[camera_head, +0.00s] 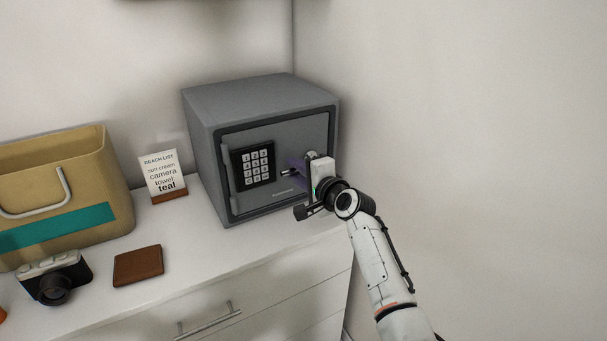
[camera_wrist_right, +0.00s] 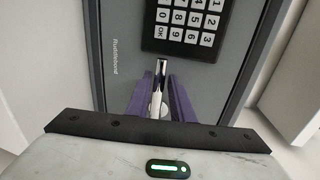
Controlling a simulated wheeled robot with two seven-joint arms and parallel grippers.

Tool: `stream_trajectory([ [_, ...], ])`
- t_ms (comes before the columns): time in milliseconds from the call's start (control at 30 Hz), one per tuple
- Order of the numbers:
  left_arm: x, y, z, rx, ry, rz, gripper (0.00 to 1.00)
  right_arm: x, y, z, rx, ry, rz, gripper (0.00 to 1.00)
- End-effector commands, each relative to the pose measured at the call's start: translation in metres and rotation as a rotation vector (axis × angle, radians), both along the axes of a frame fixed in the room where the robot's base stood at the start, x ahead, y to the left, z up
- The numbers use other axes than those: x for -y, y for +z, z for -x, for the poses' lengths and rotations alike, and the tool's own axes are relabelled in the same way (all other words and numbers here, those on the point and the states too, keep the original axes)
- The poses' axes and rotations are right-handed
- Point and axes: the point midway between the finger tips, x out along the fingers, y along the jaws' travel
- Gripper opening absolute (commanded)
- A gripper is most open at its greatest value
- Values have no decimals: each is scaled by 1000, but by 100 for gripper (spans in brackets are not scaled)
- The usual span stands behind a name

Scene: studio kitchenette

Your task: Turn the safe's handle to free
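The grey safe (camera_head: 235,105) stands on the white cabinet top in the head view, its door shut. Its handle (camera_head: 289,173) is a short silver lever right of the keypad (camera_head: 252,165). My right gripper (camera_head: 298,168) is at the handle, with purple fingers on either side of it. In the right wrist view the handle (camera_wrist_right: 161,72) lies between the fingertips of my right gripper (camera_wrist_right: 159,92). I cannot tell whether they press on it. The handle's hub is partly hidden. My left gripper is not in view.
A list card (camera_head: 162,173) stands left of the safe. A tan bag (camera_head: 90,165), a brown wallet (camera_head: 138,265) and a camera (camera_head: 54,278) are farther left on the cabinet top (camera_head: 205,255). A wall (camera_head: 450,110) is close on the right.

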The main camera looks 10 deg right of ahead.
Motion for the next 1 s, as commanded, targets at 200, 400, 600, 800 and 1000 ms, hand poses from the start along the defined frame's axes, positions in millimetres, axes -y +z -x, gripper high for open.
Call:
stream_trajectory([
  [200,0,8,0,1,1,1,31,8,6,26,1,-2,-1,21],
  [400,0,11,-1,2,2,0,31,17,13,59,2,-2,-1,21],
  [600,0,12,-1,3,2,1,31,24,18,83,1,-2,-3,21],
  [800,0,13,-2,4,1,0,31,27,20,93,1,-2,-3,21],
  [1000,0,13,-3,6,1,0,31,27,20,93,1,-2,-3,21],
])
